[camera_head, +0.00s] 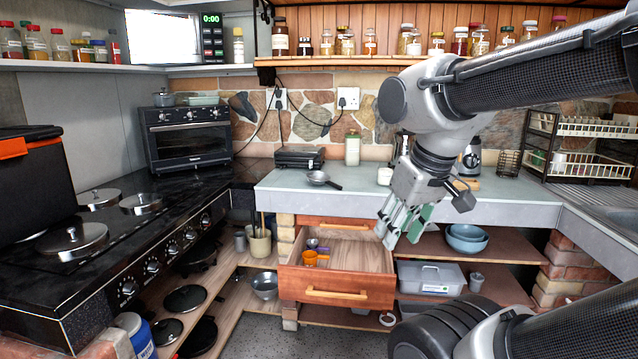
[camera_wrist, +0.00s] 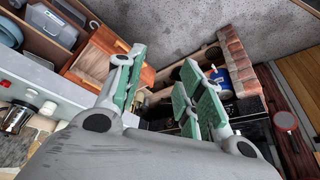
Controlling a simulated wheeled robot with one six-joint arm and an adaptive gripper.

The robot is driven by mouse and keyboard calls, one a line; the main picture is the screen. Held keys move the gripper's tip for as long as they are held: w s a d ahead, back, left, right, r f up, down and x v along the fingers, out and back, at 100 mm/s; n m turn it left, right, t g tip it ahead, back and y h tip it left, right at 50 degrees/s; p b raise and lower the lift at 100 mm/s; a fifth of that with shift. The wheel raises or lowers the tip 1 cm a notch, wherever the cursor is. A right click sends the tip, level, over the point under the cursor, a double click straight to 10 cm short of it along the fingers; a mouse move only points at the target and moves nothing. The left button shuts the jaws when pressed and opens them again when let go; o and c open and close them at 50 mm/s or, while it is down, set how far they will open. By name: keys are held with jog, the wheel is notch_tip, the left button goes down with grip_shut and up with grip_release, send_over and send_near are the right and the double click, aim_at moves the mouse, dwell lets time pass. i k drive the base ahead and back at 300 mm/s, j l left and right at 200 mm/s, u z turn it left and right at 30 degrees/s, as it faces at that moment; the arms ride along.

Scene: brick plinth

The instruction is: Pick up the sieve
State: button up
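A small round metal piece with a dark handle, which looks like the sieve (camera_head: 318,177), lies on the grey counter (camera_head: 370,195) in front of a black toaster-like appliance. It is too small to tell its mesh, so it could be a small pan. My gripper (camera_head: 401,236) hangs to the right of it and nearer to the camera, in front of the counter edge, with its green-padded fingers pointing down. In the wrist view my gripper (camera_wrist: 163,62) has its fingers apart with nothing between them. I cannot make out the sieve in the wrist view.
Below the counter, an open wooden drawer (camera_head: 346,293) holds an orange cup (camera_head: 312,258) and small purple items. A black stove (camera_head: 125,250) stands left. Blue bowls (camera_head: 467,237) and a clear box (camera_head: 430,279) sit on lower shelves. A white jar (camera_head: 385,176) stands right of the sieve.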

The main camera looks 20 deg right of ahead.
aim_at(317, 177)
jog(key=i+j+z, duration=0.25)
jog(key=i, duration=0.3)
jog(key=i+j+z, duration=0.25)
jog(key=i, duration=0.35)
jog(key=i+j+z, duration=0.25)
jog(key=i, duration=0.3)
